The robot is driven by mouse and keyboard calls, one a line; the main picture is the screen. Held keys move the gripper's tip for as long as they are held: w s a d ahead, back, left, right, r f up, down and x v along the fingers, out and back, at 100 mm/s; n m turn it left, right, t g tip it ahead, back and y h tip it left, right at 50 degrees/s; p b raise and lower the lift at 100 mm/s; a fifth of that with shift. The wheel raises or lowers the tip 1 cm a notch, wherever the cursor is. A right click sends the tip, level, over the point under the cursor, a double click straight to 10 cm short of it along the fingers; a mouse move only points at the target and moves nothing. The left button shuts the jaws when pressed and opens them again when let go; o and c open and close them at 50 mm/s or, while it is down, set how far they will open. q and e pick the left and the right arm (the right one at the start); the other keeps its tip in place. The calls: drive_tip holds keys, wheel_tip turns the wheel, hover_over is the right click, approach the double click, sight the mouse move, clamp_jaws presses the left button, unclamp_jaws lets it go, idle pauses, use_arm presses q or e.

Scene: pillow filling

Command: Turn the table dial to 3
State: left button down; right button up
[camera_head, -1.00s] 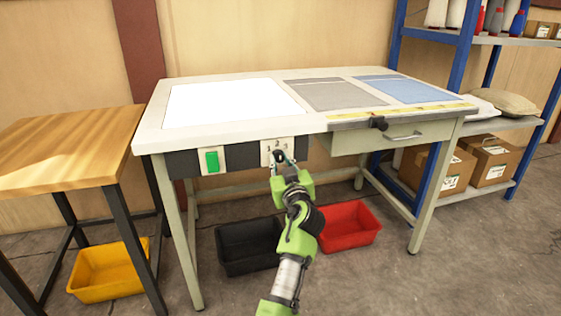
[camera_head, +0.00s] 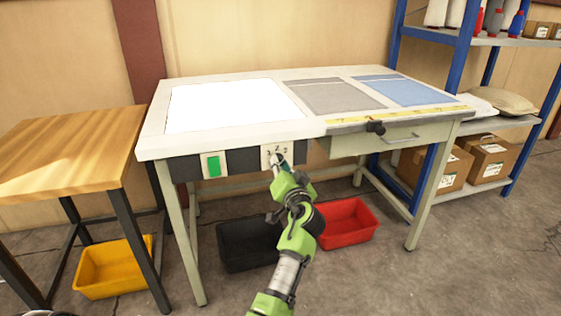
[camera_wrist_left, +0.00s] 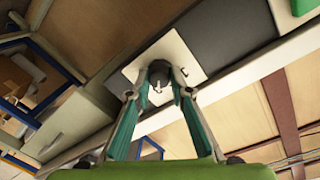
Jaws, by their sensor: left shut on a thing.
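The table dial (camera_wrist_left: 158,73) is a dark round knob on a pale square plate (camera_head: 286,149) on the dark strip under the table's front edge. Small numerals show along the plate's top in the head view. My left gripper (camera_head: 277,161) is at the plate. In the left wrist view its two teal fingers (camera_wrist_left: 158,92) are shut on the dial, one on each side. In the head view the gripper covers most of the knob, and I cannot tell which number it points to. My right gripper is not in view.
A green switch (camera_head: 213,166) is left of the dial on the same strip. A drawer (camera_head: 385,142) is to the right. Black (camera_head: 240,262) and red (camera_head: 348,228) bins stand on the floor below. A wooden table (camera_head: 75,155) is at the left.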

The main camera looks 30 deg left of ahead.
use_arm(q)
drive_tip(key=shift+r+m, duration=0.2)
drive_tip(key=shift+m, duration=0.3)
drive_tip(key=shift+p, duration=0.3)
drive_tip(key=c, duration=1.8)
unclamp_jaws()
drive_tip(key=shift+w, duration=0.1)
drive_tip(key=shift+f, duration=0.15)
drive_tip(key=shift+f, duration=0.1)
